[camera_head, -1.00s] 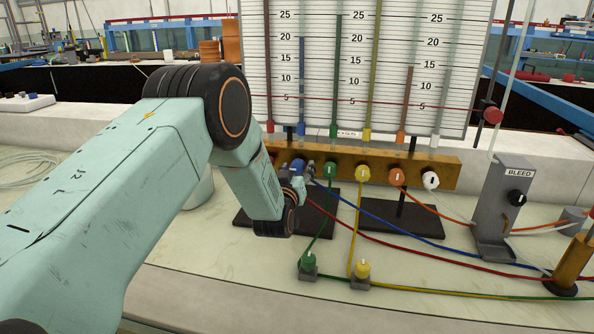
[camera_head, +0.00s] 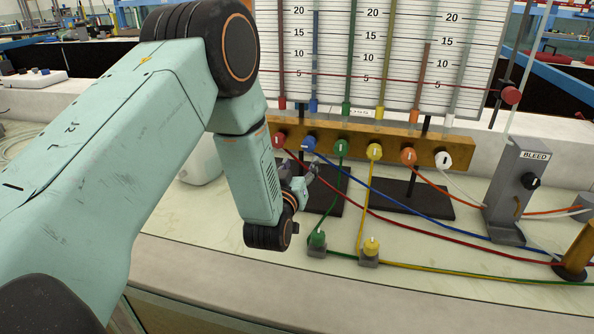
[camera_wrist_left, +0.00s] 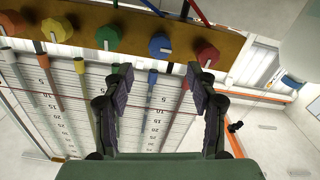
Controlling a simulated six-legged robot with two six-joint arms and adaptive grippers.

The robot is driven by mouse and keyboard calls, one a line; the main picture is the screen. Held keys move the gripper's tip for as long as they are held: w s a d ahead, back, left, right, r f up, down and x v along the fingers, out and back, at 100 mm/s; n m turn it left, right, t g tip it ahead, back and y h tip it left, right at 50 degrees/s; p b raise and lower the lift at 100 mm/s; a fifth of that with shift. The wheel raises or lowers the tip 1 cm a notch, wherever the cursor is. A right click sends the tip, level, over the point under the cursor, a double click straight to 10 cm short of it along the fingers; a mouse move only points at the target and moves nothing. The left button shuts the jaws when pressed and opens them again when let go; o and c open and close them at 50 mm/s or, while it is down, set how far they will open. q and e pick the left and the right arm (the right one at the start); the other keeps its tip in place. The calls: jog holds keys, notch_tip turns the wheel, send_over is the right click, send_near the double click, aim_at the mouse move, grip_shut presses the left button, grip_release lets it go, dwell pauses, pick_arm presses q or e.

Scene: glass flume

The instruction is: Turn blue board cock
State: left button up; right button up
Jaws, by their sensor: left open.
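The blue board cock (camera_head: 308,143) sits on the brass-coloured bar below the scale board, between the red cock (camera_head: 278,140) and the green cock (camera_head: 341,147). In the left wrist view, the blue cock (camera_wrist_left: 160,47) shows a pale mark on its face. My left gripper (camera_head: 312,174) is below the blue cock in the head view, apart from it. In the left wrist view, my left gripper (camera_wrist_left: 156,72) is open and empty, its fingers spread to either side of the blue cock's line, with the cock beyond the tips. My right gripper is not in view.
Yellow (camera_head: 375,152), orange (camera_head: 408,157) and white (camera_head: 442,160) cocks continue along the bar. Coloured tubes cross the bench to the right. Green (camera_head: 317,240) and yellow (camera_head: 371,246) bench cocks stand nearer. A grey bleed stand (camera_head: 512,195) is at the right.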

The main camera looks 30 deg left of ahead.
pick_arm(q)
jog(key=shift+v, duration=1.05)
